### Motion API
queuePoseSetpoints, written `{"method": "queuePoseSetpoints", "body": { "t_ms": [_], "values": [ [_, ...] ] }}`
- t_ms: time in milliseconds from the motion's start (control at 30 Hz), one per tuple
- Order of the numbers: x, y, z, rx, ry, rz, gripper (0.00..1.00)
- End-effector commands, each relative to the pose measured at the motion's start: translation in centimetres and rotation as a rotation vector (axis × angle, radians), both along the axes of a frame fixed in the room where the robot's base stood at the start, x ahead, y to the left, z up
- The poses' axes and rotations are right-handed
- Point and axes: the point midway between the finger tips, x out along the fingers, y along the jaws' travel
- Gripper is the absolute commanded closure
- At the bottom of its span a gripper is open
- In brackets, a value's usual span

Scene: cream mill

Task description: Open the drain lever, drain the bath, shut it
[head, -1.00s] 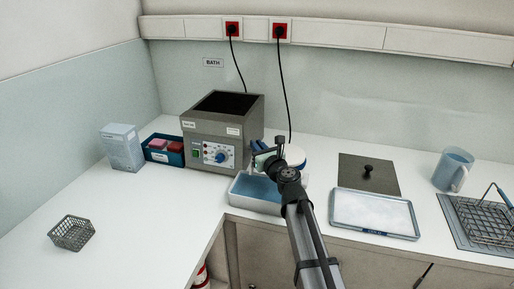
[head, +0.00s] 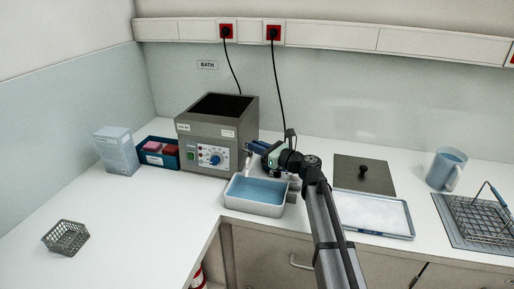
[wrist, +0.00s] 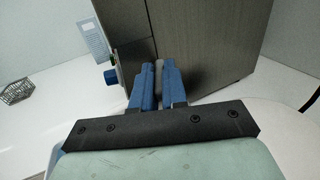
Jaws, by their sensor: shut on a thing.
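The bath (head: 205,128) is a grey, open-topped box with a blue dial and a green switch on its front. My gripper (head: 257,147) is at the bath's right side, just above the front pan. In the wrist view my blue fingers (wrist: 158,85) are shut on a slim grey piece, the drain lever (wrist: 159,73), beside the bath's dark wall (wrist: 195,45). The lever's angle is hard to tell. A metal pan (head: 254,208) stands in front of the bath and holds blue liquid. The liquid level inside the bath is not visible.
A lid plate with a knob (head: 362,181), a white-filled tray (head: 375,235) and a blue jug (head: 446,168) stand to the right, with a wire basket (head: 487,216) beyond. A small basket (head: 66,238) stands left. The left counter is mostly clear.

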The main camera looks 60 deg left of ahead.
Motion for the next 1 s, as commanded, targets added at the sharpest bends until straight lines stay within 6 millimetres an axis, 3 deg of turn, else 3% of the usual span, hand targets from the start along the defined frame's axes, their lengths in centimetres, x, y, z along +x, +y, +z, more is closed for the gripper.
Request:
{"method": "queuePoseSetpoints", "body": {
  "t_ms": [267, 300, 533, 833, 1000],
  "values": [
    [0.1, 0.1, 0.3, 0.004, 0.003, -0.002, 1.0],
    [0.1, 0.1, 0.3, 0.004, 0.003, -0.003, 0.84],
    [0.0, 0.1, 0.2, 0.002, 0.002, -0.002, 0.62],
    [0.1, -0.2, 0.1, 0.001, 0.002, -0.002, 0.62],
    [0.6, -1.7, 0.1, 0.001, 0.001, -0.002, 0.62]
  ]
}}
